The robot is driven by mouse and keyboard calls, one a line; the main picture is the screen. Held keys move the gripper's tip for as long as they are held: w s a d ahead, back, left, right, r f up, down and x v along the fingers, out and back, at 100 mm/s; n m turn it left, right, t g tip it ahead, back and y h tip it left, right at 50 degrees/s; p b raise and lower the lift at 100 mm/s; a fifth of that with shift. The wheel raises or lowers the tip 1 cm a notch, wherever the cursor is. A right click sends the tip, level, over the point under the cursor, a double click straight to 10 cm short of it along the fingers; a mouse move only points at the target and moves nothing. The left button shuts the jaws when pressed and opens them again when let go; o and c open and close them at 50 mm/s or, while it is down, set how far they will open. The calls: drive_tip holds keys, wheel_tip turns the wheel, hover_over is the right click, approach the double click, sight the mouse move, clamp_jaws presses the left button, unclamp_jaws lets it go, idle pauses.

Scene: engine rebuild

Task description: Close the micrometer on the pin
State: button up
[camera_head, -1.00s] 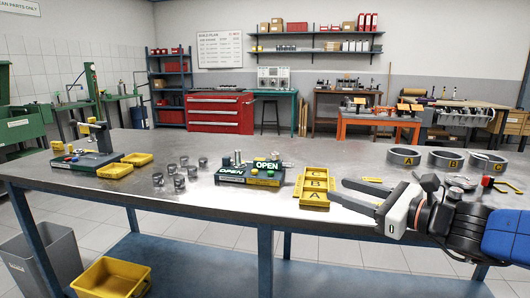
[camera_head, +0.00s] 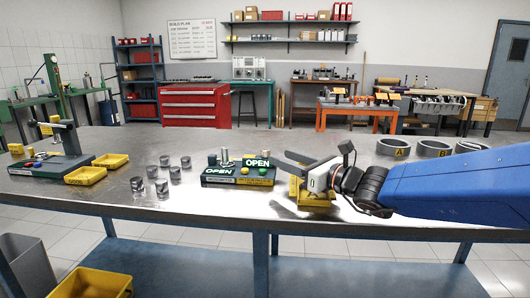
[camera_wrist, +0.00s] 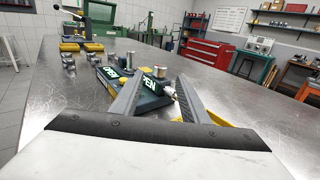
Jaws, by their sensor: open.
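A dark green gauge station (camera_head: 237,180) stands on the steel table, with two green plates reading OPEN. It carries upright silvery cylinders (camera_head: 224,156) and coloured buttons. I cannot tell which part is the micrometer or which cylinder is the pin. My gripper (camera_head: 286,159) is open and empty, just right of the station, its fingers pointing left. In the wrist view the station (camera_wrist: 148,98) lies ahead, partly hidden by the left finger, with a silvery cylinder (camera_wrist: 160,72) seen between the two fingers. I see no contact with it.
A yellow lettered tray (camera_head: 318,206) lies beneath my gripper, partly hidden. Several metal pistons (camera_head: 162,187) stand left of the station. A press with yellow trays (camera_head: 86,175) is farther left. Metal rings (camera_head: 393,146) lie at the right. The front table strip is clear.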

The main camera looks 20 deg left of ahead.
sight(269, 153)
drive_tip(key=x, duration=0.8)
drive_tip(key=shift+w+a, duration=0.1)
drive_tip(key=shift+w, duration=0.05)
clamp_jaws()
